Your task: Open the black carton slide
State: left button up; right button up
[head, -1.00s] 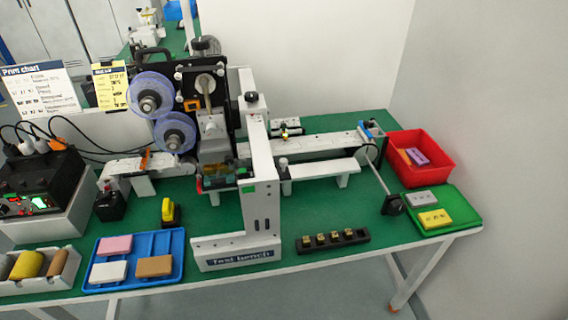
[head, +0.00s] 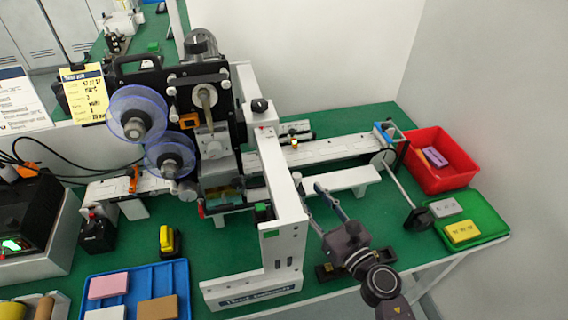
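My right gripper (head: 316,203) comes in from the lower right with its two fingers spread and nothing between them. It is above the table, just right of the white test bench frame (head: 283,215). To its right, a thin rod runs from the white rail (head: 345,148) to a black block (head: 418,217) near the table's front edge. This may be the black carton slide, but I cannot tell for sure. The gripper is apart from the block. My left gripper is not in view.
A black strip (head: 325,274) lies partly hidden under my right arm. A red bin (head: 463,175) and a green tray (head: 490,222) stand at the right. A blue tray (head: 180,275) and a yellow-black item (head: 167,240) are at the left. Green table shows between the rod and the frame.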

aim_at(299, 182)
jog(key=shift+w+a, duration=0.2)
jog(key=shift+a, duration=0.1)
jog(key=shift+w+a+r+p, duration=0.2)
jog(key=shift+w+a, duration=0.15)
jog(key=shift+w, duration=0.2)
jog(key=shift+w+a+r+p, duration=0.2)
jog(key=shift+w+a, duration=0.1)
jog(key=shift+w, duration=0.2)
jog(key=x, duration=0.2)
jog(key=shift+w+a+f, duration=0.2)
jog(key=shift+w, duration=0.05)
jog(key=shift+w+a, duration=0.15)
jog(key=shift+w, duration=0.15)
jog(key=shift+w+a, duration=0.1)
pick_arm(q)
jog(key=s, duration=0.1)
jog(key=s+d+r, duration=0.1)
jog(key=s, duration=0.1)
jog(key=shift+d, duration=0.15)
pick_arm(e)
grip_shut()
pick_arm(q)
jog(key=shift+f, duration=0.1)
